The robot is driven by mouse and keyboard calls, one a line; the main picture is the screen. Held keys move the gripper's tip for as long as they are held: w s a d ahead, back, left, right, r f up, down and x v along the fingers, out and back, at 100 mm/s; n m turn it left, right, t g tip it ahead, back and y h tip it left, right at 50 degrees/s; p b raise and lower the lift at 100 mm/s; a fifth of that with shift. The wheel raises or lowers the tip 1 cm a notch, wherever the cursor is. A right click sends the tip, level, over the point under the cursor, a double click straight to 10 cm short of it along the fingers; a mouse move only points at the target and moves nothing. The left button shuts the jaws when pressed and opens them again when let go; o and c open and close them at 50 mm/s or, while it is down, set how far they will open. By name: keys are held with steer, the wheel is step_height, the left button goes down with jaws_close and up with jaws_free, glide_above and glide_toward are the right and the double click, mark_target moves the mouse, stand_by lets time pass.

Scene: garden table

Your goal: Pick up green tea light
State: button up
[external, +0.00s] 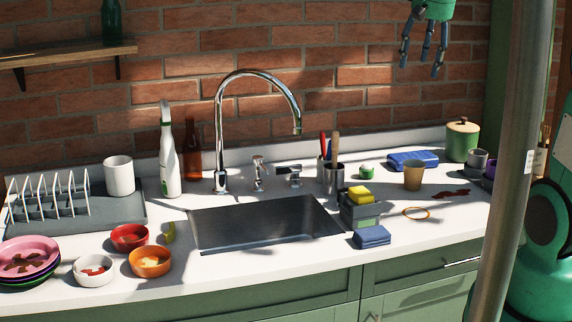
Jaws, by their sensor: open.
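The green tea light (367,172) looks like a small, short green cylinder with a pale top. It stands on the white counter near the back wall, between the metal utensil cup (334,180) and a folded blue cloth (412,160). My gripper (424,62) is at the top right of the external view, high above the counter and in front of the brick wall. Its fingers point down, spread apart and empty. It is well above and to the right of the tea light, not touching anything.
A brown cup (413,176), a green canister (462,142) and a sponge caddy (359,212) stand around the tea light. The utensils rise tall just left of it. The sink (265,222) and tall faucet (219,140) are further left. A grey pole (513,170) crosses the right side.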

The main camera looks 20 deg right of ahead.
steer(key=w+f+g, duration=0.1)
steer(key=w+f, duration=0.3)
steer(key=w, duration=0.7)
steer(key=m+g+p, duration=0.2)
steer(key=m, duration=0.1)
glide_above(367, 166)
steer(key=w, duration=0.1)
step_height(367, 166, down, 22)
steer(key=shift+w+d+f, duration=0.15)
steer(key=shift+d, duration=0.2)
steer(key=shift+f, duration=0.1)
steer(key=shift+f+b, duration=0.65)
steer(key=shift+f, duration=3.6)
steer(key=shift+a+f+b, duration=0.1)
steer(key=shift+f+b, duration=0.3)
steer(key=shift+f, duration=2.15)
